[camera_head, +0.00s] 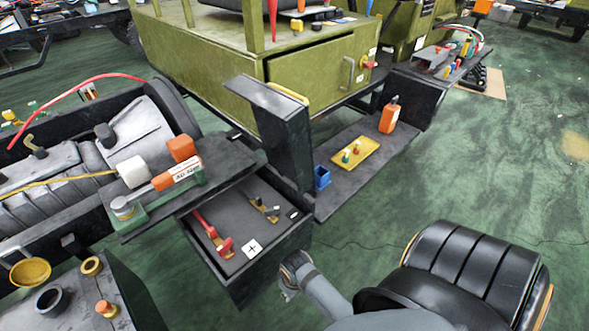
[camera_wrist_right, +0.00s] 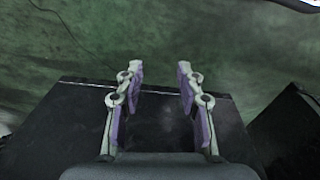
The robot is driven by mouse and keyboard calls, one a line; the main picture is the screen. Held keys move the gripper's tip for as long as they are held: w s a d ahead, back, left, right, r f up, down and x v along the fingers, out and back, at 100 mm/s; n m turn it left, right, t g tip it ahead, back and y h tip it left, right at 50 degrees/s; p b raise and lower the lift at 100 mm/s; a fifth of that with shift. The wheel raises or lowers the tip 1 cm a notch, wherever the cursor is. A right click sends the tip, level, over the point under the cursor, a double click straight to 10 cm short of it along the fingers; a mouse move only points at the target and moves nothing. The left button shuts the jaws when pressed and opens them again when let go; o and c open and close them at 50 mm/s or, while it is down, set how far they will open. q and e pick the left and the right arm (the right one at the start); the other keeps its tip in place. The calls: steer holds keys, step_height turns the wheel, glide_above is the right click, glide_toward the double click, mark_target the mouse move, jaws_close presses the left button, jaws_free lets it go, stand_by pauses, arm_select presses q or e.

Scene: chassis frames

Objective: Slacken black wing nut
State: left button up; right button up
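A dark battery-like box (camera_head: 236,284) with a plus label (camera_head: 252,247) sits in the lower middle of the head view. A red clamp (camera_head: 223,246) with a red cable lies on its top. A dark clamp with a brass-coloured base (camera_head: 265,208) sits farther right; a small black piece (camera_head: 293,212) is beside it. I cannot tell which of these black parts is the wing nut. My right gripper (camera_wrist_right: 160,72) is open and empty in the right wrist view, over a plain dark surface (camera_wrist_right: 165,135). No wing nut shows there. My left gripper is not in view.
A dark upright panel (camera_head: 285,130) stands behind the box. A dark shelf (camera_head: 115,222) overhangs its left side. A low dark platform (camera_head: 345,185) holds a yellow tray (camera_head: 370,147) and an orange bottle (camera_head: 390,116). Green floor (camera_head: 480,180) is open at right.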

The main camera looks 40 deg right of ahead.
steer(key=shift+m+t+y, duration=0.3)
steer(key=shift+m+t, duration=0.1)
steer(key=shift+t, duration=0.3)
steer(key=f+b, duration=0.1)
steer(key=b, duration=0.1)
steer(key=s+f+b, duration=0.1)
steer(key=f+b, duration=0.2)
steer(key=b, duration=0.1)
steer(key=shift+s+a+f, duration=0.15)
steer(key=shift+s+f, duration=0.15)
